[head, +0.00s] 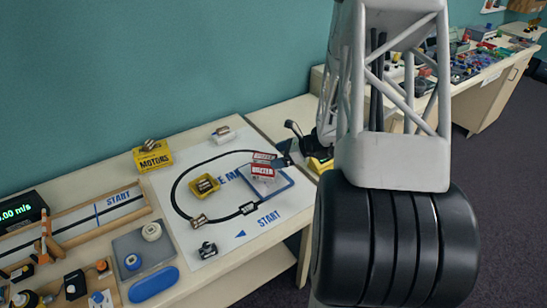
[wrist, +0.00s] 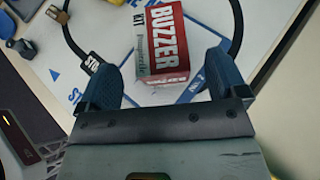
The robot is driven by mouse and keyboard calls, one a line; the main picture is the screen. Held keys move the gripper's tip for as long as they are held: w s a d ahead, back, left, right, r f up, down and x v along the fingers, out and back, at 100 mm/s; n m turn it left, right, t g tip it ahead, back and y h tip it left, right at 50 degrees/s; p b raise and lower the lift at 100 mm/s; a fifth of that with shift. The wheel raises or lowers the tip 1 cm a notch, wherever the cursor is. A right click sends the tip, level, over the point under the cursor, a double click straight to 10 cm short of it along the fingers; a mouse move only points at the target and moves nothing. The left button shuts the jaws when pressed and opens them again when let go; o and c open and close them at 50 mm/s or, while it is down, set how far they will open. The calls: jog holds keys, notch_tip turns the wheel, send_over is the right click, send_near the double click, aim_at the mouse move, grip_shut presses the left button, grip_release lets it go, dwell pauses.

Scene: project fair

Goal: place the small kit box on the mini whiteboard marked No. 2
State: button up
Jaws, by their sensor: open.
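The small kit box (head: 262,171) is red and white; its face reads "BUZZER KIT" in the wrist view (wrist: 166,38). It rests on or just above a blue-edged mini whiteboard (head: 280,189); contact is not clear. Part of the board shows under the box in the wrist view (wrist: 150,97). My gripper (head: 282,160) reaches in from the right at the box. Its blue fingers are open in the wrist view (wrist: 165,68), one on each side of the box's near end, with some gap showing.
The board lies on a white track mat (head: 213,240) with a black loop. A yellow tray (head: 205,185), a small motor (head: 199,220) and a dark part (head: 208,250) stand nearby. A yellow MOTORS box (head: 152,157) stands behind. The mat's front right is clear.

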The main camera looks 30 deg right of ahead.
jog(key=v, duration=0.8)
jog(key=shift+s+d+r, duration=0.15)
jog(key=shift+s+d, duration=0.05)
jog(key=shift+d, duration=0.1)
dwell(0.3)
jog(key=s+a+r+n+g, duration=0.2)
jog(key=a+r+n, duration=0.2)
jog(key=a, duration=0.3)
jog(key=s+a+r+n+g+h, duration=0.1)
jog(key=s+a+r+n+g, duration=0.1)
jog(key=a+r+n, duration=0.45)
jog(key=s+a+r+n+g, duration=0.2)
jog(key=a+r+g, duration=0.1)
jog(key=a, duration=0.6)
jog(key=s+a+r+n+h, duration=0.3)
jog(key=s+a+n, duration=0.3)
jog(key=s, duration=0.3)
jog(key=s+a+r+n+h, duration=0.4)
jog(key=s+a+r+n, duration=0.2)
jog(key=s+n, duration=0.2)
jog(key=shift+s+a+r+t+h, duration=0.15)
jog(key=shift+s+a+t+h, duration=0.15)
jog(key=shift+s+t, duration=0.15)
